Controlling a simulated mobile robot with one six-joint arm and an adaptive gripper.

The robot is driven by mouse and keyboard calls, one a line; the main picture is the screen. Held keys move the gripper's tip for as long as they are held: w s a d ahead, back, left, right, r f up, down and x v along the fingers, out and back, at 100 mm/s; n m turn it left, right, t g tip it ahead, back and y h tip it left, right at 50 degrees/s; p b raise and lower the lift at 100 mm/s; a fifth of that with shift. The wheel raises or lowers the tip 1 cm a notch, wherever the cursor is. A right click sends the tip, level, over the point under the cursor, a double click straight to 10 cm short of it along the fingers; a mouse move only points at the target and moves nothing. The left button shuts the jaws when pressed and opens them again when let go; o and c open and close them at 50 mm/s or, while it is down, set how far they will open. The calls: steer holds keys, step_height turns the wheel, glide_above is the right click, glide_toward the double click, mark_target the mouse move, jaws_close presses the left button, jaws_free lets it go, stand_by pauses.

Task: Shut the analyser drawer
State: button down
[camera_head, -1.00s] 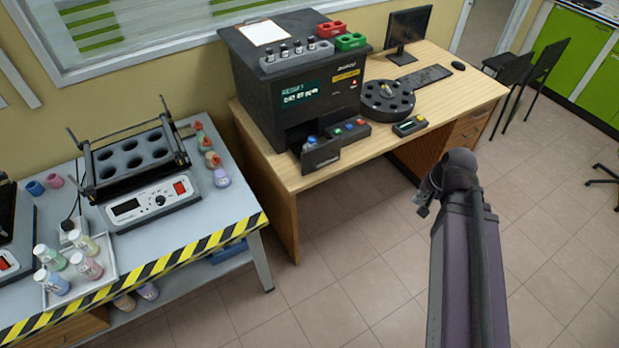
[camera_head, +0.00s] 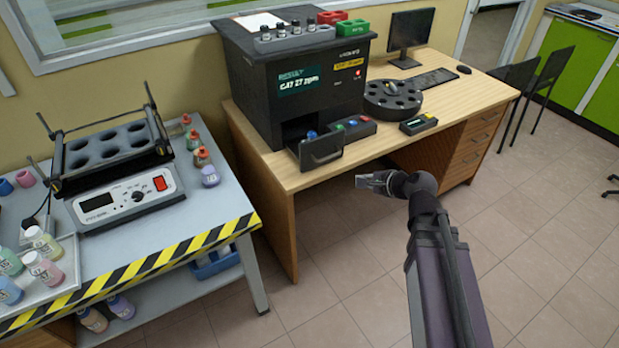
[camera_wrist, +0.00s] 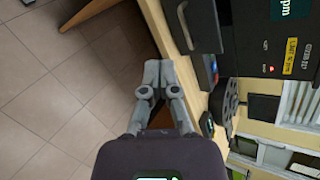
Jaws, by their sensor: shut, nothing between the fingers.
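The analyser (camera_head: 300,95) is a black box on the wooden desk, with a lit green display. Its drawer (camera_head: 322,151) stands pulled out at the lower front, with a blue-capped vial (camera_head: 312,135) in it. In the wrist view the dark drawer (camera_wrist: 182,27) shows near the top, beyond the fingertips and slightly right. My gripper (camera_head: 366,181) is shut and empty. It is in front of the desk, right of the drawer and apart from it. The shut fingers also show in the wrist view (camera_wrist: 158,70).
A button box (camera_head: 352,130), a round black carousel (camera_head: 392,98) and a small yellow-lit device (camera_head: 418,125) sit on the desk (camera_head: 270,165) right of the drawer. A grey bench (camera_head: 215,212) with a heater block stands at left. Floor in front is clear.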

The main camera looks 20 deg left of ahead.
steer(key=w+a+f+m+t+y+b, duration=0.3)
steer(key=a+f+m+t+b, duration=0.2)
steer(key=a+f+m+b, duration=0.4)
steer(key=f+m+b, duration=0.1)
steer(key=m+b, duration=0.4)
steer(key=b, duration=0.4)
steer(key=shift+f+m+t+y+b, duration=0.3)
steer(key=shift+m+b, duration=0.05)
steer(key=shift+m, duration=0.05)
steer(key=shift+a, duration=0.15)
